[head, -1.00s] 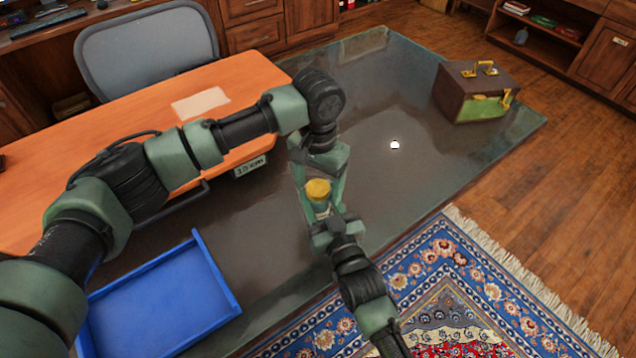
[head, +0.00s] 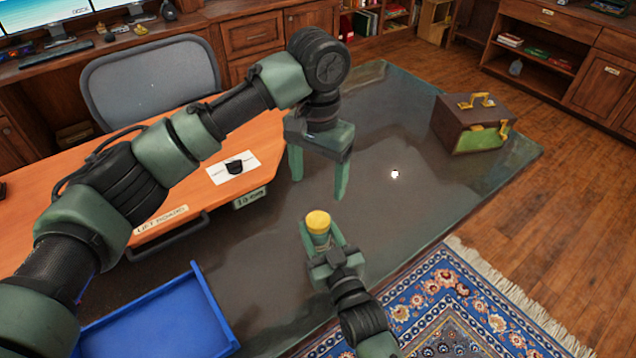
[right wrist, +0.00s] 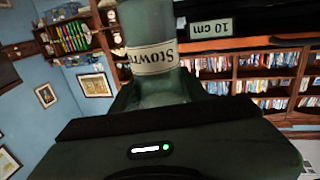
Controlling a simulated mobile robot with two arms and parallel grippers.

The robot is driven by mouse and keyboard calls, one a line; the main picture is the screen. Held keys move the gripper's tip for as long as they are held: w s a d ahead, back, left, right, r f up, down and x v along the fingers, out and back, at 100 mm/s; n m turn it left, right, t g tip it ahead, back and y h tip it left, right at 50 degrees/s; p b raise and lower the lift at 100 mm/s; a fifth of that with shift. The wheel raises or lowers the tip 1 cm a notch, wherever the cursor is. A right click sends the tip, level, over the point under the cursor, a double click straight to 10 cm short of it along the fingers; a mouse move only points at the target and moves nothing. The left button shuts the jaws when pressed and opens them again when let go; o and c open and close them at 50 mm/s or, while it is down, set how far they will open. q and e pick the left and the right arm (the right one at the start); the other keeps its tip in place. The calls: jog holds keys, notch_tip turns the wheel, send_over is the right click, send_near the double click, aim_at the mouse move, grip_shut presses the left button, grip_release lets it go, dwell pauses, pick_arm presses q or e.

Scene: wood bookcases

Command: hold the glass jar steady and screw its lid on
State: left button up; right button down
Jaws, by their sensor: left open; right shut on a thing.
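My right gripper is shut on the jar's body. In the right wrist view the jar (right wrist: 150,28) shows large between the fingers, with a pale lettered label appearing upside down. My left gripper (head: 318,188) is open and empty. Its two fingers point down, above the lid and apart from it.
A blue tray (head: 150,325) is at lower left.

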jog(key=c, duration=0.7)
grip_release()
jog(key=shift+o, duration=0.2)
jog(key=v, duration=0.7)
jog(key=shift+s+d+b, duration=0.15)
jog(key=shift+s+b, duration=0.2)
jog(key=shift+b, duration=0.05)
